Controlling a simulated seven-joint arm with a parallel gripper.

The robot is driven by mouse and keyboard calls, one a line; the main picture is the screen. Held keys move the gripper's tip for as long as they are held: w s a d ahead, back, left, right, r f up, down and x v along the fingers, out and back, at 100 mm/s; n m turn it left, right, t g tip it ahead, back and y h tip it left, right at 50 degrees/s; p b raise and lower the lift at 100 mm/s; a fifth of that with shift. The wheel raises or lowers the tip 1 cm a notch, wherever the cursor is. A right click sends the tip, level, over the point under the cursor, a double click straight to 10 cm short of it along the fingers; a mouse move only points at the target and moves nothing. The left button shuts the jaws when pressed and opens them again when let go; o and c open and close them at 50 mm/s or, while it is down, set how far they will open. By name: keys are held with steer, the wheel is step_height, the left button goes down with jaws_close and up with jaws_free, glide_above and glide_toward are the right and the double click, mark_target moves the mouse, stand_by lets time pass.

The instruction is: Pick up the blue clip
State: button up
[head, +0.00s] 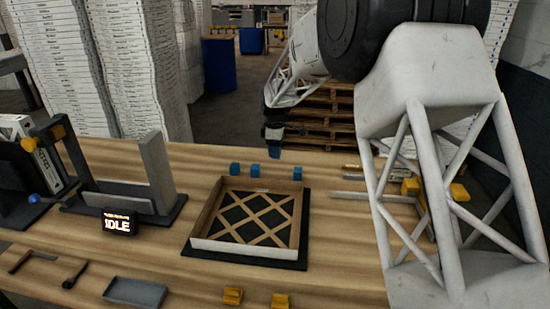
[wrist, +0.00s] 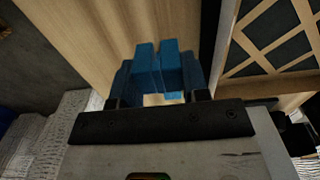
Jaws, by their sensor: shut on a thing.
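My gripper (head: 274,143) hangs above the back edge of the table, behind the open cardboard-framed tray. It is shut on a blue clip (head: 275,154), which points down below the jaws. In the wrist view the blue clip (wrist: 157,68) shows between the two jaws, with two upright blue parts side by side. Three other blue clips stand in a row on the table: two to the left (head: 235,169) (head: 255,169) and one to the right (head: 297,173) of the held one. The held clip appears clear of the tabletop, though the exact gap is hard to tell.
The frame with crossed slats (head: 203,226) sits on a dark base in front of the clips. A grey bracket stand (head: 155,175) and an "IDLE" display (head: 119,222) are left. A grey tray (head: 135,292) lies front left.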

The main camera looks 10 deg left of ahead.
steer(key=shift+r, duration=0.45)
stand_by(0.4)
